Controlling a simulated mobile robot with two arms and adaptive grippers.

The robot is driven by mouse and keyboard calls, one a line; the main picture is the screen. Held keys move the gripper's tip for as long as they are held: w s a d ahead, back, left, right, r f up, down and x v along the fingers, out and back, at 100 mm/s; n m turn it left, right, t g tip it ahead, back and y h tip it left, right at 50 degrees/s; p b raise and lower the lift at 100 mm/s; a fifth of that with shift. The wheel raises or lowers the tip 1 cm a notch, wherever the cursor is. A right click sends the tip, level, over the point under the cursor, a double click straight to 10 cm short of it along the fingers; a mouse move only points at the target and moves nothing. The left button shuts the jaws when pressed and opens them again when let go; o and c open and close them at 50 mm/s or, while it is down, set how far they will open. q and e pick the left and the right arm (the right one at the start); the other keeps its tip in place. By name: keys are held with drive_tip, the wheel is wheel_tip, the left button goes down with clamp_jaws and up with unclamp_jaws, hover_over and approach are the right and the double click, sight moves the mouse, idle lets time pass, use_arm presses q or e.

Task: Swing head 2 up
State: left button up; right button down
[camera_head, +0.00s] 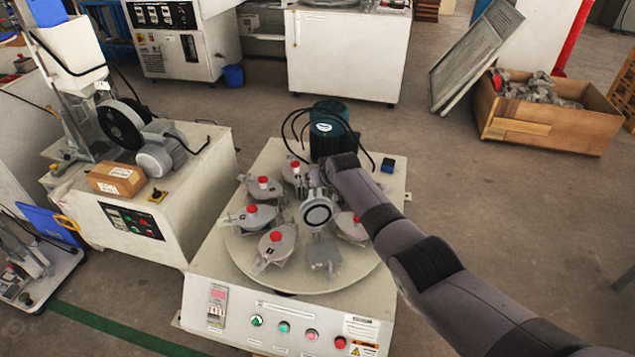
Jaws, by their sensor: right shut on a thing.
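The testing machine has a round turntable (237,247) on a white cabinet with several grey heads around it, most with a red knob on top. Heads with red knobs show at the left (252,213), front left (276,242), back left (263,185) and right (350,227). No numbers are readable, so I cannot tell which is head 2. My right arm reaches in from the lower right over the turntable. My right gripper (321,250) is at the front of the turntable, shut on a grey head part; its fingers are hard to make out. My left gripper is not in view.
A dark green motor (329,128) with black cables stands at the turntable's back. Buttons line the front panel (300,327). A grinding machine (150,190) with a cardboard box stands at left. A wooden crate (545,127) is at back right. The right floor is clear.

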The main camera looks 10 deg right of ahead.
drive_tip(key=shift+w+r, duration=0.35)
drive_tip(key=shift+r, duration=0.2)
drive_tip(key=c, duration=1.7)
unclamp_jaws()
drive_tip(key=shift+f, duration=0.15)
drive_tip(key=shift+o, duration=0.8)
drive_tip(key=shift+w+f, duration=0.15)
drive_tip(key=shift+f, duration=0.1)
drive_tip(key=shift+o, duration=1.2)
drive_tip(key=shift+f, duration=0.1)
drive_tip(key=shift+s, duration=0.2)
drive_tip(key=v, duration=1.2)
drive_tip(key=shift+f, duration=0.1)
